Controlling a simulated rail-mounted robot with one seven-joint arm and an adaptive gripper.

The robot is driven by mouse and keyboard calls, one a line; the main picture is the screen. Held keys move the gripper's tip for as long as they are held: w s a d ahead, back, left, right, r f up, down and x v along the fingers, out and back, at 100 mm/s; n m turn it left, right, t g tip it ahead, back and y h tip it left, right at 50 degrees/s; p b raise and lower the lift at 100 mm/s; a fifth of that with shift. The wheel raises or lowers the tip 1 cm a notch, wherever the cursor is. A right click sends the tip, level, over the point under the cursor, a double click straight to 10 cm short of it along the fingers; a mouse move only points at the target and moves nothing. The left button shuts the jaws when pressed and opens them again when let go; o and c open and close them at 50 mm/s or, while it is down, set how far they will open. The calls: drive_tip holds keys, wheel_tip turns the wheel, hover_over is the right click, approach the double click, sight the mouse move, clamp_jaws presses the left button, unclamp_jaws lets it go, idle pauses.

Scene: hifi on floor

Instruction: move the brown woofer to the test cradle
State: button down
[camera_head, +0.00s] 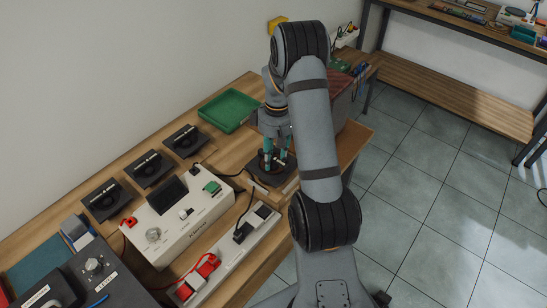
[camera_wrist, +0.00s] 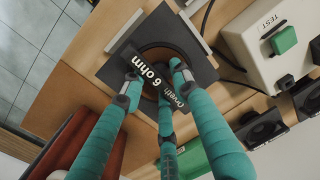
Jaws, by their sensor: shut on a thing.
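The brown woofer (camera_wrist: 158,48) shows in the wrist view as a dark square frame with a brown round part and a white-lettered "6 ohm" label. My gripper (camera_wrist: 160,78) has its teal fingers closed at the woofer's middle. In the head view, my gripper (camera_head: 277,160) points down over the woofer (camera_head: 264,178). The woofer lies between the pale rails of the test cradle (camera_wrist: 124,31), beside the test box. The cradle's pale edge also shows in the head view (camera_head: 258,186). My fingers and the label hide part of the woofer. I cannot tell whether it rests fully on the cradle.
The white test box (camera_head: 178,213) stands left of the cradle, with a cable between them. Several black speakers (camera_head: 148,168) line the wall side. A green tray (camera_head: 228,110) is behind, and a red-brown bin (camera_head: 338,97) stands behind my arm.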

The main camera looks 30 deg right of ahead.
sight(274, 163)
drive_tip(key=shift+f+b, duration=1.55)
drive_tip(key=shift+f, duration=0.3)
drive_tip(key=shift+f, duration=0.15)
drive_tip(key=c, duration=1.3)
unclamp_jaws()
drive_tip(key=shift+c, duration=0.2)
drive_tip(key=shift+o, duration=0.4)
drive_tip(key=shift+s, duration=0.1)
